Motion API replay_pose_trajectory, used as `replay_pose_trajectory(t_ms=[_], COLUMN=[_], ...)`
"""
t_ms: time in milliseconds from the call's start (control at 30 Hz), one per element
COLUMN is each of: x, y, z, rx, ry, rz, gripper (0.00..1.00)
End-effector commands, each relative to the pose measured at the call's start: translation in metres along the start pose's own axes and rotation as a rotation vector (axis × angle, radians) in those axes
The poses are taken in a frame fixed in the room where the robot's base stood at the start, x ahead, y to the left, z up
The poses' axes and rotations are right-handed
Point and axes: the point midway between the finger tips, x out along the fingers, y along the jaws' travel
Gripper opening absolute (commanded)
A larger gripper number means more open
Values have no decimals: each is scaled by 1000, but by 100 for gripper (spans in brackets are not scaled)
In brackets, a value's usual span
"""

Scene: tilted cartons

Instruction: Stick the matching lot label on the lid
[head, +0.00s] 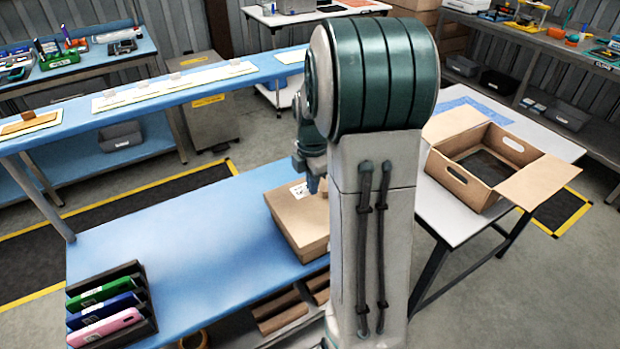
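A closed brown carton (300,222) sits tilted on the blue workbench, partly hidden behind my arm. A small white label with dark print (299,190) shows at its far upper side, close to my gripper (317,184). I cannot tell whether that label lies on the lid or is held above it. My gripper is over the carton's far part and mostly hidden by my arm, so its fingers cannot be made out. A dark rack (148,318) at the bench's front left holds a green (100,289), a blue (103,308) and a pink (106,328) labelled item.
An open, empty-looking carton (470,185) stands on the white table at right. A raised blue shelf (190,90) behind the bench carries white sheets with small blocks. The blue bench (170,240) is clear between rack and closed carton.

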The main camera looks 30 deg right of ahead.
Motion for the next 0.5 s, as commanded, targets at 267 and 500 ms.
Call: replay_pose_trajectory(t_ms=[267,500], x=[26,50], y=[0,0], z=[0,1], rx=[0,2], ry=[0,1], rz=[-1,-1], gripper=[0,0])
